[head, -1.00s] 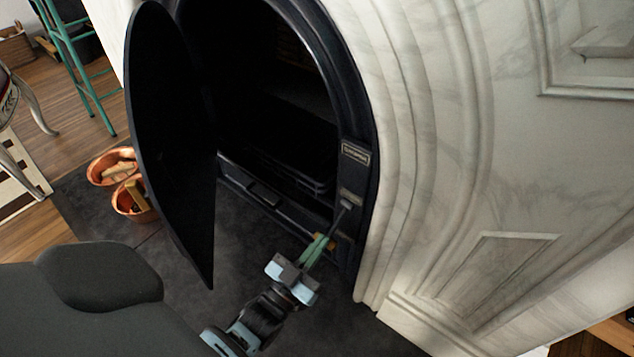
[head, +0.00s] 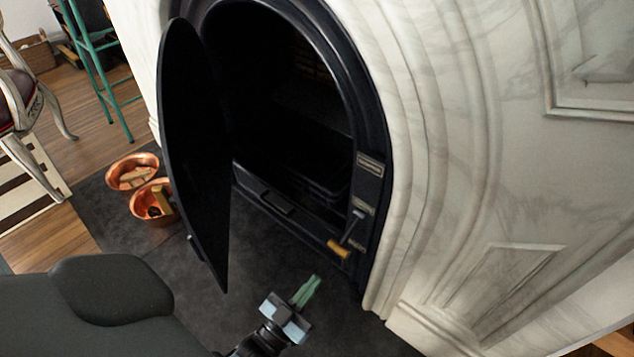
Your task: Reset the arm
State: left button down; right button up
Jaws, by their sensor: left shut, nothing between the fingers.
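My left gripper (head: 309,288) is over the dark hearth slab, in front of the fireplace. Its green fingers are together and hold nothing. It is apart from the fireplace frame and from the small lever (head: 351,228) with a yellow handle end (head: 338,249) on the frame's lower right. The black fireplace door (head: 196,150) stands open, swung out to the left. The firebox (head: 290,120) behind it is dark, and its inside is hard to make out. My right gripper is not in view.
The marble surround (head: 450,180) rises on the right. Two copper pots (head: 133,172) (head: 150,207) stand on the dark hearth (head: 270,260), left of the door. A green stool (head: 97,65) and a chair (head: 22,100) are at the far left. The hearth around the gripper looks clear.

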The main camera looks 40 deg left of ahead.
pick_arm(q)
jog(key=shift+s+f, duration=0.25)
jog(key=shift+f, duration=0.15)
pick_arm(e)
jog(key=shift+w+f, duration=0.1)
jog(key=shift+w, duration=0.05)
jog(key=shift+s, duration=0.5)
